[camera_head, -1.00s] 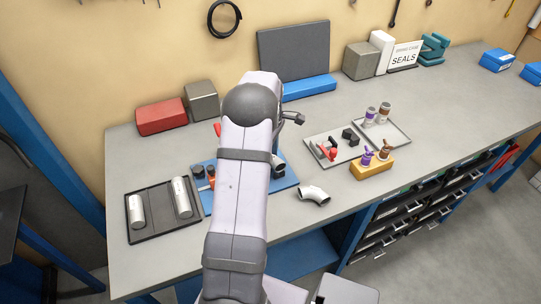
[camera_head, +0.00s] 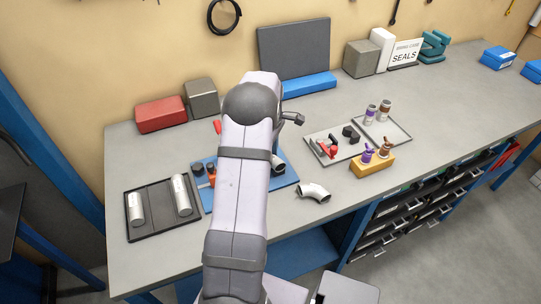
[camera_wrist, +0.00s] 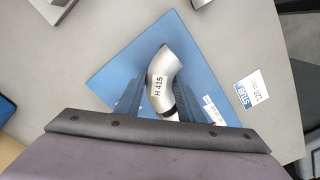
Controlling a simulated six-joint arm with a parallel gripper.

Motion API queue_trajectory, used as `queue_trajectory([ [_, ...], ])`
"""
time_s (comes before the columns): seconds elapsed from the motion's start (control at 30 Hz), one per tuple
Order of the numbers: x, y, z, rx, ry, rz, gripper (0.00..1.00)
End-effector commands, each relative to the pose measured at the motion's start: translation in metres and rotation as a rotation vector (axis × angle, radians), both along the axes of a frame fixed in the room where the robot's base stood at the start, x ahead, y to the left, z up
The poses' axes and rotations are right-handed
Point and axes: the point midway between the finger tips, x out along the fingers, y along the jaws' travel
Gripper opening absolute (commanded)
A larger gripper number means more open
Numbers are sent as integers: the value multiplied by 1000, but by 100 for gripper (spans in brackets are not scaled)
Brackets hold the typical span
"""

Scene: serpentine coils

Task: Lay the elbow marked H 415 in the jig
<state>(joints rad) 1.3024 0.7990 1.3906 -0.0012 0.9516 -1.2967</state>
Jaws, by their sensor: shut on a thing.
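The silver elbow marked H 415 (camera_wrist: 164,72) is between the two fingers of my gripper (camera_wrist: 157,103) in the wrist view, its label facing the camera. My gripper is shut on it. The elbow is over the blue plate of the jig (camera_wrist: 113,76); I cannot tell whether it touches the plate. In the head view my arm covers the middle of the jig (camera_head: 287,181) and hides my fingers. A pale curved piece (camera_head: 279,163), probably the held elbow, shows just right of my arm. Dark blocks and an orange-red part (camera_head: 211,173) show on the jig's left side.
Another silver elbow (camera_head: 313,192) lies on the bench right of the jig. A black tray (camera_head: 158,212) with two silver tubes is at the left.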

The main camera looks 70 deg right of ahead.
Motion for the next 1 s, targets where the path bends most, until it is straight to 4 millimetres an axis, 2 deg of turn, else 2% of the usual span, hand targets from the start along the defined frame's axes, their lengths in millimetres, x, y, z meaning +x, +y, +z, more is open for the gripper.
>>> queue_trajectory([
  [0.17, 0, 0, 0, -1, 0, 0, 8],
  [0.2, 0, 0, 0, -1, 0, 0, 40],
  [0.27, 0, 0, 0, -1, 0, 0, 54],
  [0.3, 0, 0, 0, -1, 0, 0, 57],
  [0.67, 0, 0, 3, -1, 0, 0, 57],
  [0.87, 0, -1, 22, -4, -1, 0, 57],
  [1.0, 0, -1, 42, -5, -1, 0, 57],
])
